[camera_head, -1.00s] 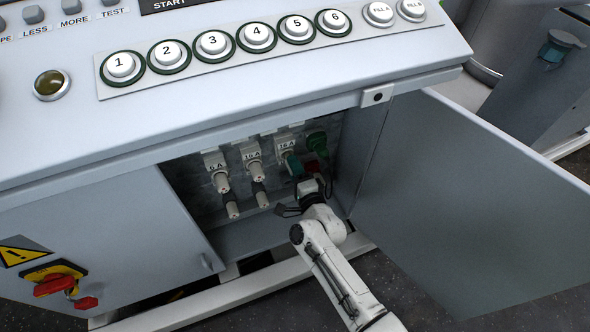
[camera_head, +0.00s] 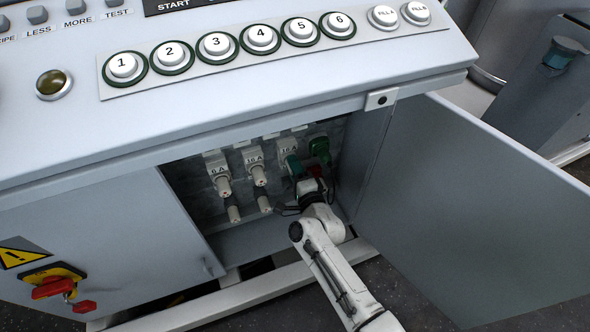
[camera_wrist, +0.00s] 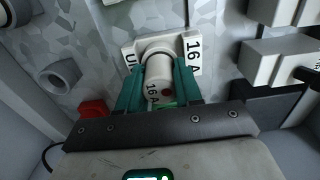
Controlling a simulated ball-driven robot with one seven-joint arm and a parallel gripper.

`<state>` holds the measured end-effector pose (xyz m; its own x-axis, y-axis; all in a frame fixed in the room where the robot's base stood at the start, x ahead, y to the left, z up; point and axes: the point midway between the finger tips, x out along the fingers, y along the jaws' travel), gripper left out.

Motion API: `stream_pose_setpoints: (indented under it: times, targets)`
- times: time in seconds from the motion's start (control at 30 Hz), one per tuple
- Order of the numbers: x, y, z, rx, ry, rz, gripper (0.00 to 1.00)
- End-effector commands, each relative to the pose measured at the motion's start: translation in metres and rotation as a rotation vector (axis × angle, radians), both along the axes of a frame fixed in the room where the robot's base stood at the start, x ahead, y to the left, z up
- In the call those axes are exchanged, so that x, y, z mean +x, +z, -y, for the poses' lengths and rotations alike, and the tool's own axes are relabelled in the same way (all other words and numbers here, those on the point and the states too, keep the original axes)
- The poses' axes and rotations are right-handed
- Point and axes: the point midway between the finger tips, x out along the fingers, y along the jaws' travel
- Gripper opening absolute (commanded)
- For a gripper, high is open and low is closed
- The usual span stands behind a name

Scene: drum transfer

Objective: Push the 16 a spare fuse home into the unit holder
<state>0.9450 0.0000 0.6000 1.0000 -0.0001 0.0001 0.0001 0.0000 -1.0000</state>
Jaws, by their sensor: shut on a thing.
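The white fuse (camera_wrist: 158,82), marked 16 A with a red dot on its end, is between the teal fingers of my gripper (camera_wrist: 159,88) in the wrist view. The gripper is shut on it. The fuse's far end meets the white unit holder (camera_wrist: 133,50), whose plate reads 16 A on the right; the fingers partly cover its left lettering. The fuse looks in line with the holder, but I cannot tell how deep it sits. In the head view my gripper (camera_head: 293,167) is at the rightmost holder (camera_head: 287,147), and the fuse is hidden there.
Two more holders with fuses, marked 6 A (camera_head: 217,164) and 16 A (camera_head: 254,158), stand to the left in the cabinet. Spare fuses (camera_head: 234,214) sit below them. A green part (camera_head: 319,147) is close on the right. The open door (camera_head: 475,205) bounds the right side.

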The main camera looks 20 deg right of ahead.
Motion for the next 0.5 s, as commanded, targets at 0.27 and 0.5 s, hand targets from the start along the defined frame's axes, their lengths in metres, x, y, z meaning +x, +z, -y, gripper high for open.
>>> stream_pose_setpoints:
  times: [0.27,0.5]
  targets:
    - [0.0014,0.0003,-0.0001,0.0,0.0,0.0,0.54]
    - [0.0013,0.0001,0.0,0.0,0.0,0.0,0.64]
